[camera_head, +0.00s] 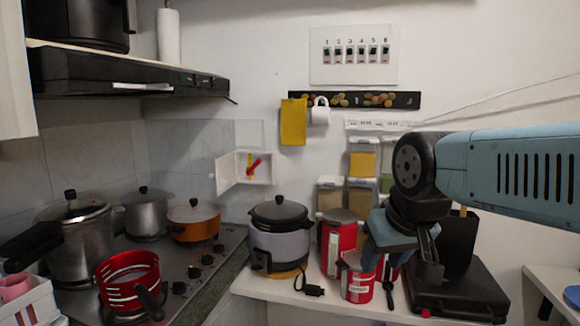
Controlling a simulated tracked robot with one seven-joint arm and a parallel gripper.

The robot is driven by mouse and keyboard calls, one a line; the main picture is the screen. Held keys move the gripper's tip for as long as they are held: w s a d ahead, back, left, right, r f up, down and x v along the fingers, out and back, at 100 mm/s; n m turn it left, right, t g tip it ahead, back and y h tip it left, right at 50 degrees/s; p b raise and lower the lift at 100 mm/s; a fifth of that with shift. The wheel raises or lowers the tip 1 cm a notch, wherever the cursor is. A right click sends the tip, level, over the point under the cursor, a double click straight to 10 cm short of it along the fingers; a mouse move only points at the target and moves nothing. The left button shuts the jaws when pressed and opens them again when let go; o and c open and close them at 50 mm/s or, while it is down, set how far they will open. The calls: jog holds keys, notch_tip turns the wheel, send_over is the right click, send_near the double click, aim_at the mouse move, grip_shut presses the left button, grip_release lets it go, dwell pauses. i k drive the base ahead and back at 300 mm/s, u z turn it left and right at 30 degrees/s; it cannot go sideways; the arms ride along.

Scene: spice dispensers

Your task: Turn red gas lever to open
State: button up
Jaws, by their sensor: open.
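The red gas lever (254,167) sits inside a small open white wall box (264,180) left of the picture's middle. It is tilted, with its upper end to the right, and crosses a yellow upright pipe (249,160). The box's white door (226,173) stands open to the left. My gripper (410,284) is open at the lower right, pointing down above the counter. It is well to the right of and below the lever, not touching it. One finger shows clearly; the other is hard to make out against the red canisters.
A rice cooker (279,240) stands on the counter (262,287) below the box. Red canisters (338,235) stand between it and my gripper. Pots (147,213) cover the stove at left. The wall right of the box is fairly clear.

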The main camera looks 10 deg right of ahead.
aim_at(257, 162)
jog(key=z, duration=0.35)
jog(key=k, duration=1.35)
jog(key=u, duration=0.25)
jog(key=i, duration=1.7)
jog(key=u, duration=0.1)
